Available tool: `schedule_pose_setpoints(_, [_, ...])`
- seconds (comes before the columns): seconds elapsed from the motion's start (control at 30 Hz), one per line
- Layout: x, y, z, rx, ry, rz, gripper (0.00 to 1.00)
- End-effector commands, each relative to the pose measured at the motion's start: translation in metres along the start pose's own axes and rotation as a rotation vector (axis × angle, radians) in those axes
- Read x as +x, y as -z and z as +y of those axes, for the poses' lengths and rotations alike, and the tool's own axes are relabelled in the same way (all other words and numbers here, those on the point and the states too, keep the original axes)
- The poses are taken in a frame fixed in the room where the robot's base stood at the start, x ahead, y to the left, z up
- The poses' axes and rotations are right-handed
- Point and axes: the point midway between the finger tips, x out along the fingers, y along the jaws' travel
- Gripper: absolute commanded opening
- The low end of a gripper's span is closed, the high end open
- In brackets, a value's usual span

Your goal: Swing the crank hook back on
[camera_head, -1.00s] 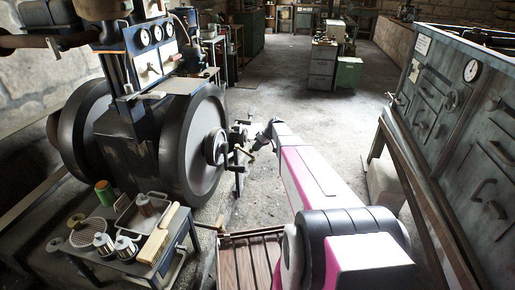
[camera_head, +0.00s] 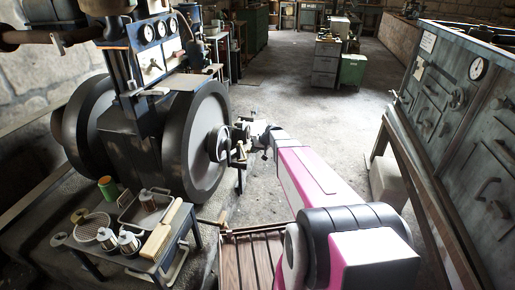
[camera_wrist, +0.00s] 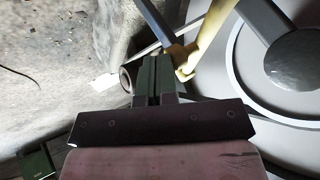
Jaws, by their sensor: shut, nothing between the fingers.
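The engine's large dark flywheel (camera_head: 207,130) stands left of centre in the head view, with a small round hub wheel (camera_head: 217,143) on its near face. My gripper (camera_head: 240,140) is close beside that hub, small and partly lost among dark parts. In the wrist view my gripper (camera_wrist: 155,72) is shut and empty. A yellowish bar (camera_wrist: 208,38), perhaps the crank hook, slants down to just right of the fingertips; I cannot tell if they touch. A dark bar (camera_wrist: 163,28) runs beyond the tips. The grey wheel (camera_wrist: 250,90) fills the right.
A small table (camera_head: 190,232) at lower left holds cans, a tray (camera_head: 160,214) and a wooden block (camera_head: 157,241). A slatted wooden crate (camera_head: 240,262) lies at the bottom centre. A gauge panel (camera_head: 455,110) stands at right.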

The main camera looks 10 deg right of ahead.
Motion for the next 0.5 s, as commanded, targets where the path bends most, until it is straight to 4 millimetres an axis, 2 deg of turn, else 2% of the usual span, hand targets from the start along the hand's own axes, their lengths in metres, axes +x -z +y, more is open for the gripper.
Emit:
schedule_pose_setpoints(0.2, [0.004,-0.012,-0.021,0.152,-0.083,0.081,0.0])
schedule_pose_setpoints(0.5, [0.013,-0.016,-0.04,0.303,-0.164,0.163,0.0])
